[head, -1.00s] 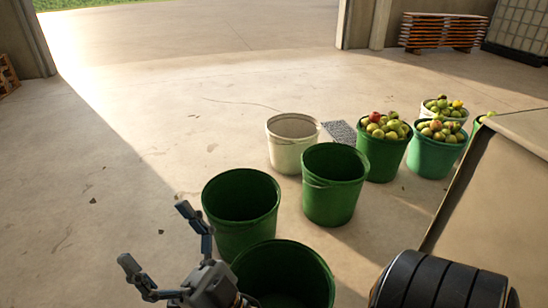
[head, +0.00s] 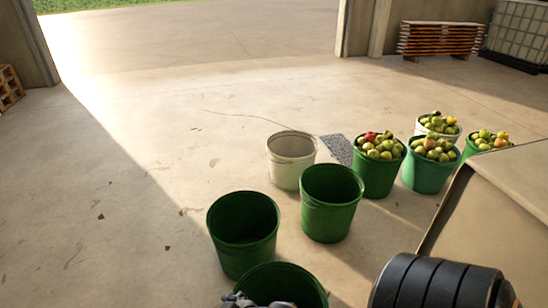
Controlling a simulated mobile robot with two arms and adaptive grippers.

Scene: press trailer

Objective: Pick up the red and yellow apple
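A red apple (head: 370,137) lies on top of the pile of mostly green and yellow apples in a green bucket (head: 376,177). Any yellow on it is too small to make out. A red-orange apple (head: 501,142) shows among the apples in another green bucket (head: 470,152) at the far right. A small grey part of my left gripper (head: 238,300) shows at the bottom edge, by the nearest green bucket (head: 318,293). Its fingers cannot be made out, and it is far from the apples. My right gripper is not in view.
Two other green buckets (head: 244,258) (head: 331,220) and a white bucket (head: 291,172) stand between me and the apples. More filled buckets (head: 428,178) stand at the right. A beige box-like surface (head: 510,205) and a black ribbed thing (head: 435,285) fill the lower right.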

